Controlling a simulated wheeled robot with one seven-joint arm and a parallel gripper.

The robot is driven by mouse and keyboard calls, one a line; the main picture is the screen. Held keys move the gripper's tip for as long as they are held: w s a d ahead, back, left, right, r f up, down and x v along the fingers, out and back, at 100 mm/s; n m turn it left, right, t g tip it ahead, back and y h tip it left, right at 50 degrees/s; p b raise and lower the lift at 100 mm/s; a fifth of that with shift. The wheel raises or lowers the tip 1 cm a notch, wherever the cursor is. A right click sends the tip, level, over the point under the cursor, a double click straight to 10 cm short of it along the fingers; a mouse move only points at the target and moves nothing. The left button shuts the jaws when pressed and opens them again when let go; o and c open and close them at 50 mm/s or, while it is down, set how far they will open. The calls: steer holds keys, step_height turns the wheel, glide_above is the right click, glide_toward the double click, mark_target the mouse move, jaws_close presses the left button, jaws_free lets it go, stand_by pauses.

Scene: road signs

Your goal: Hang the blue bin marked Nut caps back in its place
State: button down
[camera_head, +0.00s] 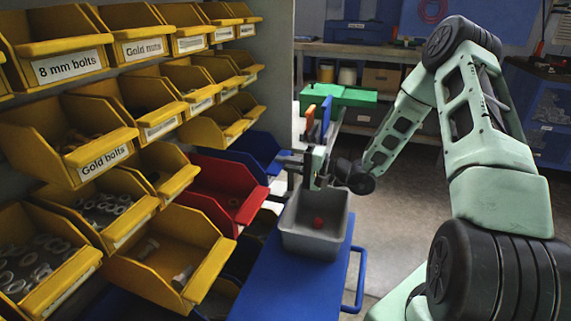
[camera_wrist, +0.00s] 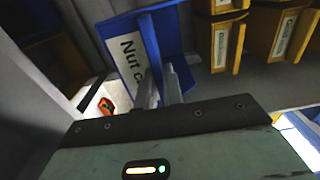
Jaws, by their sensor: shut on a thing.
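The blue bin (camera_head: 262,153) is at the right end of the rack's lower part, just behind a red bin. In the wrist view the blue bin (camera_wrist: 124,58) shows a white label reading "Nut c", the rest hidden. My gripper (camera_head: 292,160) reaches the blue bin from the right. In the wrist view my gripper (camera_wrist: 160,84) has its two fingers closed on the bin's front edge, beside the label. The bin's rear is hidden, so I cannot tell whether it touches the rack panel.
Yellow bins, such as one labelled Gold bolts (camera_head: 100,165), fill the rack at left. The red bin (camera_head: 226,190) sticks out nearby. A grey tub (camera_head: 310,243) holding a red object stands on a blue cart (camera_head: 285,285) below my gripper. Open floor lies beyond.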

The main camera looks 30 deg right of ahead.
steer(key=c, duration=1.5)
jaws_free()
steer(key=shift+o, duration=0.2)
steer(key=v, duration=1.7)
steer(key=shift+d, duration=0.2)
steer(key=shift+s, duration=0.15)
